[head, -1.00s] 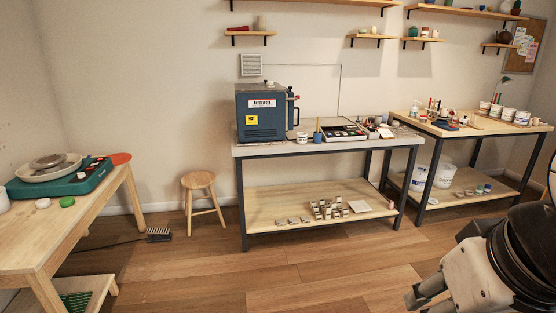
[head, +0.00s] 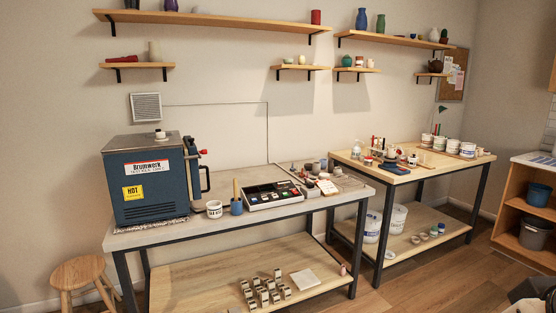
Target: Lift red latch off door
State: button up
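The blue kiln (head: 148,182) stands on the left end of the grey-topped bench, with "Brunwerk" and "HOT" labels on its side. Its door (head: 191,172) is at the kiln's right side, seen edge-on, with a dark handle (head: 205,179). The small red latch (head: 202,152) shows at the upper part of the door. My gripper's fingers are not in view; only a dark bit of my arm shows at the bottom right corner.
The bench (head: 240,217) also holds a white tub (head: 214,209), a blue cup (head: 236,207) and a control panel (head: 273,194). A wooden stool (head: 80,275) stands at the lower left. A second table (head: 410,168) stands to the right. Floor shows at the lower right.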

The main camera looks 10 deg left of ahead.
aim_at(204, 151)
jog(key=i+l+u, duration=0.1)
jog(key=i+u, duration=0.3)
jog(key=i+l+u, duration=0.25)
jog(key=i+u, duration=0.2)
jog(key=i, duration=0.15)
jog(key=i+l+u, duration=0.2)
jog(key=i+u, duration=0.25)
jog(key=i+l+u, duration=0.2)
jog(key=u, duration=0.2)
jog(key=i+l+u, duration=0.25)
jog(key=l+u, duration=0.2)
jog(key=i+l, duration=0.1)
jog(key=l, duration=0.45)
jog(key=l+z, duration=0.1)
jog(key=l, duration=0.5)
jog(key=i+l, duration=0.15)
jog(key=l, duration=0.4)
